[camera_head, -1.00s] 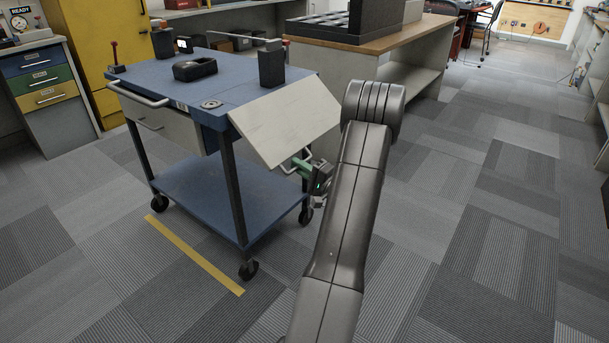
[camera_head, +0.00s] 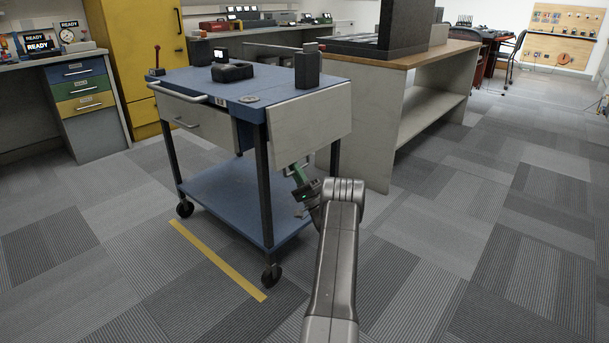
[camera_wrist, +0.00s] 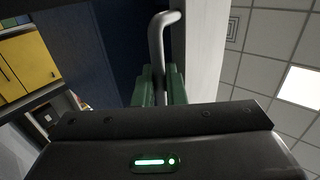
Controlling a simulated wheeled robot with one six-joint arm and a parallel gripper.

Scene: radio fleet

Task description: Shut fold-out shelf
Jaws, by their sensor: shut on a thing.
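The fold-out shelf (camera_head: 312,118) is a pale panel on the right side of the blue cart (camera_head: 195,82). It hangs down steeply from the edge of the cart's top. In the wrist view the pale panel (camera_wrist: 200,50) rises beside a grey bar handle (camera_wrist: 160,40). My gripper (camera_head: 297,172) is at the panel's lower edge. Its green fingers (camera_wrist: 158,88) are shut on the handle in the wrist view. In the head view the handle is mostly hidden by my gripper.
On the cart top are a black tray (camera_head: 232,72) and a dark box (camera_head: 307,68). A wood-topped bench (camera_head: 392,110) stands close behind the shelf on the right. A yellow strip (camera_head: 215,260) lies on the floor by the cart. The carpet on the right is free.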

